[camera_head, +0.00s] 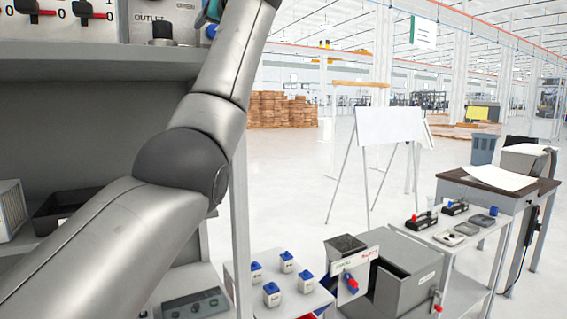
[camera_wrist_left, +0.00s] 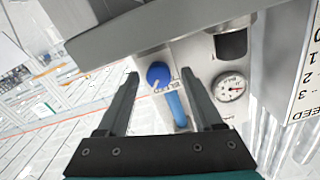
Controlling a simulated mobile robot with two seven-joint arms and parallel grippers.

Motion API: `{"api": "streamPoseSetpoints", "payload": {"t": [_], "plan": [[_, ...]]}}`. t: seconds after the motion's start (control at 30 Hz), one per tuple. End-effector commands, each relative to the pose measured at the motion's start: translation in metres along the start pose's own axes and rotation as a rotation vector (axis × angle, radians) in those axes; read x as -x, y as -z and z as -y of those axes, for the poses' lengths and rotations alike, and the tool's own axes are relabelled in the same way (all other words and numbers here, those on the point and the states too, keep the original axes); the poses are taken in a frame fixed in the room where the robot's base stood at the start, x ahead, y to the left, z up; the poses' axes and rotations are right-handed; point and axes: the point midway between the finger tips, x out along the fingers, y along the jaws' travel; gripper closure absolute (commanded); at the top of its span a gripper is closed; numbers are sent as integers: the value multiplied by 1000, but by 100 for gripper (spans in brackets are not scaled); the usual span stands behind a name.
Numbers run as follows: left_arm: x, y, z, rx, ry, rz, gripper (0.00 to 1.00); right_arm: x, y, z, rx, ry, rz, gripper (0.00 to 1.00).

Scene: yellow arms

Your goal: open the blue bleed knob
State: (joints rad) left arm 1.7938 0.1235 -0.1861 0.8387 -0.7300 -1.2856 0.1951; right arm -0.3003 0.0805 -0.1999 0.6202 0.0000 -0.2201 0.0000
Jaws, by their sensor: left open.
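The blue bleed knob (camera_wrist_left: 158,75) is round and sits on a light panel in the left wrist view. A label with partly hidden lettering is beside it, and a blue cylindrical piece (camera_wrist_left: 177,106) shows close below. My left gripper (camera_wrist_left: 159,73) is open, with its two dark fingers on either side of the knob in the picture. I see no contact, and the depth gap is unclear. In the head view my left arm reaches to the panel at the top, where a small blue part (camera_head: 211,31) shows by the teal wrist. My right gripper is not in view.
A round gauge (camera_wrist_left: 230,87) and a dark cylindrical fitting (camera_wrist_left: 231,44) are right of the knob in the wrist view. A grey shelf edge (camera_head: 100,62) runs under the panel. Switches with red levers (camera_head: 62,12) are at top left. A low table with blue-capped boxes (camera_head: 271,293) stands below.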

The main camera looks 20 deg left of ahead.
Motion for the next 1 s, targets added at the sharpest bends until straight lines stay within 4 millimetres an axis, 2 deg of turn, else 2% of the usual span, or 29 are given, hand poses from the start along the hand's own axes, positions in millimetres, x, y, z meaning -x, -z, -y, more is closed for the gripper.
{"api": "streamPoseSetpoints", "payload": {"t": [0.03,0.1,0.7,1.0], "plan": [[14,-2,-3,1,-5,-10,32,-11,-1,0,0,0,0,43],[28,-3,-3,0,-4,-8,32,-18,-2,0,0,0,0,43],[149,-2,-2,-5,-4,-8,32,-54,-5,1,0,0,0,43],[118,-36,-47,-95,-50,17,32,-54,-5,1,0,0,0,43]]}}
